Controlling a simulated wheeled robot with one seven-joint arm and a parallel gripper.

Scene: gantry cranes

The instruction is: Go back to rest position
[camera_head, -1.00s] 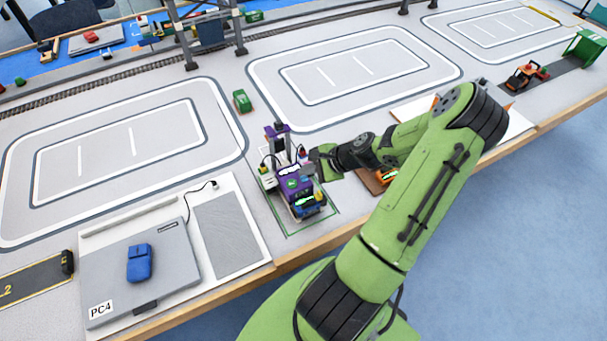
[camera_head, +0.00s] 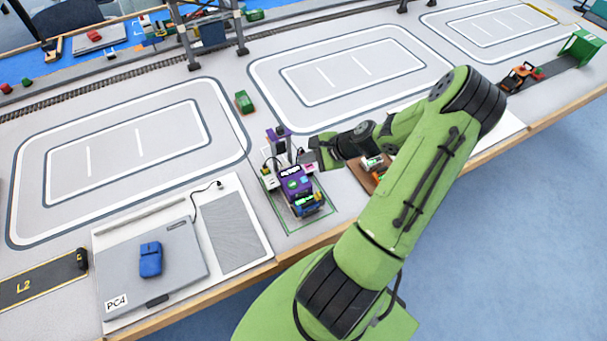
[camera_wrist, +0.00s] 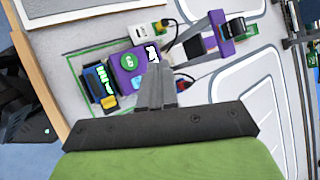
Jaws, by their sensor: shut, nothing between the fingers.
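My gripper (camera_head: 313,154) is at the end of my green arm, above the table beside a small purple machine (camera_head: 293,179). In the wrist view my gripper (camera_wrist: 158,60) has its fingers together with nothing between them. The purple machine (camera_wrist: 127,72) lies beyond the fingertips in that view, with a green round mark on it. The fingers overlap its edge in the picture; I cannot tell whether they touch it.
A grey laptop (camera_head: 165,276) marked PC4 carries a blue mouse-like object (camera_head: 150,259). A small green car (camera_head: 244,101) stands behind the machine. A gantry crane (camera_head: 208,32) stands at the back. The white-lined lanes are largely clear. An orange vehicle (camera_head: 517,77) is far right.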

